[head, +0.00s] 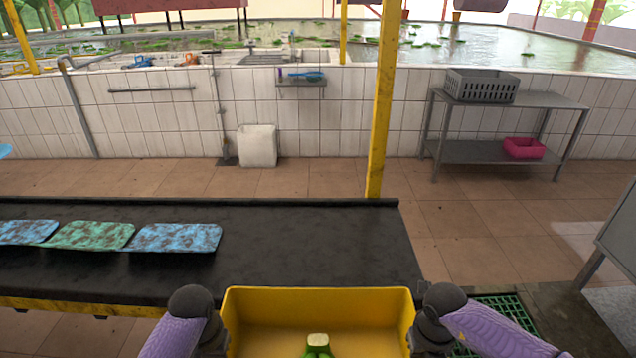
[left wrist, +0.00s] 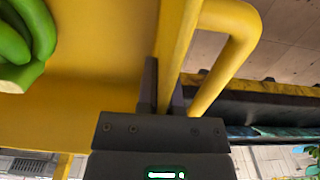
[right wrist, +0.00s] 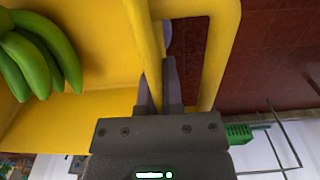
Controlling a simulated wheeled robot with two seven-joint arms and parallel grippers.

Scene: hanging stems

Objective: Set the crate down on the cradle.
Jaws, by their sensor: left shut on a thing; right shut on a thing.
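A yellow crate (head: 318,300) is at the bottom middle of the head view, close in front of me, with green bananas (head: 317,345) inside. My left gripper (left wrist: 164,88) is shut on the crate's left side, by its yellow handle (left wrist: 235,55). My right gripper (right wrist: 158,85) is shut on the crate's right side, by the other handle (right wrist: 222,45). The crate looks about level; its underside is hidden. A long black-topped bench (head: 310,240) with a yellow frame lies just beyond the crate. I cannot tell for certain whether it is the cradle.
Blue and green mats (head: 180,237) lie on the bench's left part; its right part is bare. A yellow post (head: 382,110) stands behind it. A metal table (head: 540,100) with a grey crate (head: 482,86) stands at back right. A green floor grate (head: 505,310) lies right.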

